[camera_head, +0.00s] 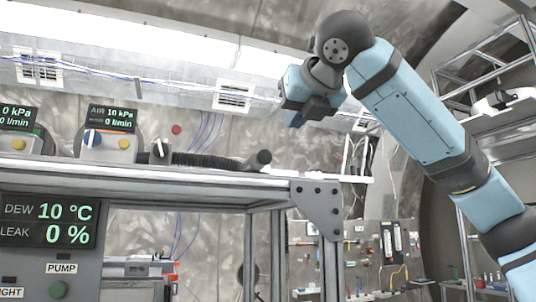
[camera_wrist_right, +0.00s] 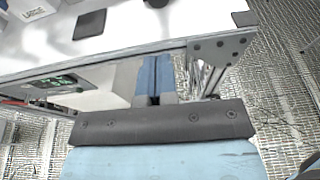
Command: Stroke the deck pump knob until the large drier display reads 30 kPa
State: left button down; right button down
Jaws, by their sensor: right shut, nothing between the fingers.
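On the deck in the head view, a black ribbed bellows ends in a dark knob (camera_head: 262,158), which looks like the deck pump knob. A small display (camera_head: 111,118) beside a blue knob reads AIR 10 kPa; I cannot tell whether it belongs to the large drier. Another display (camera_head: 17,117), cut off at the left edge, shows 0 kPa and 0 l/min. My right gripper (camera_head: 297,115) is in the air above the deck, apart from the knob. In the right wrist view, its blue fingers (camera_wrist_right: 153,75) are shut and empty. My left gripper is out of view.
The deck's metal frame (camera_head: 250,192) ends in a bolted corner plate (camera_head: 321,209). Below it, a panel display (camera_head: 47,221) reads DEW 10 °C and LEAK 0 %, with a green button (camera_head: 58,290) labelled PUMP. A box marked LARGE (camera_wrist_right: 30,9) is at the wrist view's top left.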

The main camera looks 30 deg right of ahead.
send_near(266, 155)
jog(key=x, duration=0.3)
jog(key=p+x, duration=0.1)
jog(key=x, duration=0.1)
jog(key=shift+w+f, duration=0.25)
jog(key=shift+f, duration=0.2)
jog(key=shift+w+d, duration=0.2)
jog(key=shift+w, duration=0.55)
